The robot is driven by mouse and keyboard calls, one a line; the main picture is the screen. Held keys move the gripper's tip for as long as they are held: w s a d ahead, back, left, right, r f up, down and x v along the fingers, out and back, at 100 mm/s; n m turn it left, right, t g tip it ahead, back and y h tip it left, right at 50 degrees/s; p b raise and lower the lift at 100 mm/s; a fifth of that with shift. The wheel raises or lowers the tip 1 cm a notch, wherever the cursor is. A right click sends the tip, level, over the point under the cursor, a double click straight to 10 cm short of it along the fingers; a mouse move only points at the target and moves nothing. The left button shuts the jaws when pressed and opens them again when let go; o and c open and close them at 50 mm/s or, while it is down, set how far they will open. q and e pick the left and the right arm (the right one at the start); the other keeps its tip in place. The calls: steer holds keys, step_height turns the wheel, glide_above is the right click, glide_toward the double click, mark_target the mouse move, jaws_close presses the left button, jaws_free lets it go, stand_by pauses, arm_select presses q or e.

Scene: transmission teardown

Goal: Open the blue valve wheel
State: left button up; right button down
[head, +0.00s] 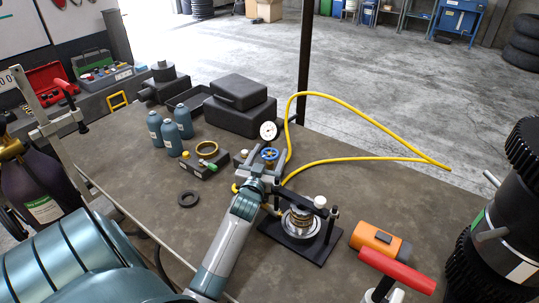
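The small blue valve wheel (270,153) sits near the middle of the table, just below a round white pressure gauge (268,131). My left arm reaches up from the lower left. Its gripper (271,168) is at the valve, right below the wheel in the picture. The wheel's top still shows; its lower side is close to or behind the gripper. The fingers are small and dark against the valve body, so I cannot tell whether they touch the wheel or how far apart they are. My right gripper is not in view.
A yellow hose (341,100) loops from the valve area to the right. A black press fixture (303,236) stands right of my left arm. Blue bottles (170,136) and black cases (239,92) stand behind.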

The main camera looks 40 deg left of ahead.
arm_select(q)
steer(key=shift+a+m+t+h, duration=0.1)
steer(key=shift+m+t+h, duration=0.3)
steer(key=shift+m+h, duration=0.65)
steer(key=shift+m+t+h+b, duration=0.35)
steer(key=shift+m+h, duration=0.5)
steer(key=shift+h, duration=0.8)
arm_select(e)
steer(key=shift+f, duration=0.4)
